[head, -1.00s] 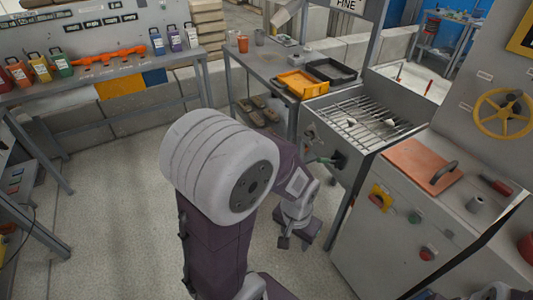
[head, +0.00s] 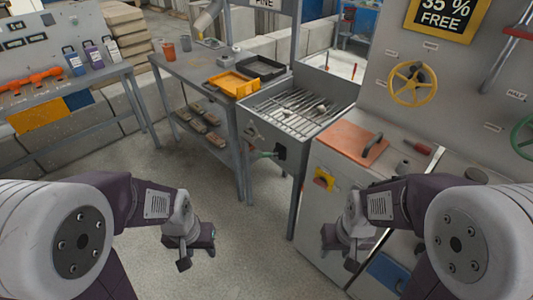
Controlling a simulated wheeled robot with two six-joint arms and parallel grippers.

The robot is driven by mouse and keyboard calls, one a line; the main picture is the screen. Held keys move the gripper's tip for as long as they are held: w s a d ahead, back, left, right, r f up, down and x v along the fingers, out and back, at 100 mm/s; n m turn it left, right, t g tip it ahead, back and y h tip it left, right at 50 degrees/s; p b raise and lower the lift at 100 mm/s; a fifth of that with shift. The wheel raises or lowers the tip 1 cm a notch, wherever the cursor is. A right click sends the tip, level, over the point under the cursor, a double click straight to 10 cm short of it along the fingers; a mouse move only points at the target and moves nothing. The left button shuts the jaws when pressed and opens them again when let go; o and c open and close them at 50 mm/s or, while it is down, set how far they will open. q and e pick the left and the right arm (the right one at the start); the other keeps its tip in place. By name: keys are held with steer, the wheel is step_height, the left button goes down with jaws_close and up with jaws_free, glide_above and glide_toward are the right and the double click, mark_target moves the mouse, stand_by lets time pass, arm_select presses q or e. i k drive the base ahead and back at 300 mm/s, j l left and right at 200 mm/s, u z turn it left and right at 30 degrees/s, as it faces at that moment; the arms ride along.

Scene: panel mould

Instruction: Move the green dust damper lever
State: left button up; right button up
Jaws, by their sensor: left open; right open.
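A small green lever (head: 264,155) sticks out to the left from the front of the grey grated box in the middle of the head view. A dark fitting (head: 281,151) is beside its right end. My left gripper (head: 193,256) hangs low over the floor, left of and nearer than the lever. It is open and apart from everything. My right gripper (head: 342,257) is open in front of the grey cabinet, right of and nearer than the lever. Whether it touches the cabinet I cannot tell.
The grated box (head: 300,105) stands between a grey workbench (head: 190,70) with yellow and black trays and a cabinet (head: 320,200) with an orange-brown lid (head: 352,143). A yellow handwheel (head: 413,84) and a green handwheel (head: 524,137) are on the right panel. The floor (head: 235,225) between my grippers is clear.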

mark_target(262, 154)
steer(key=i+l+z, duration=0.1)
steer(key=i+z, duration=0.65)
steer(key=k+l, duration=0.05)
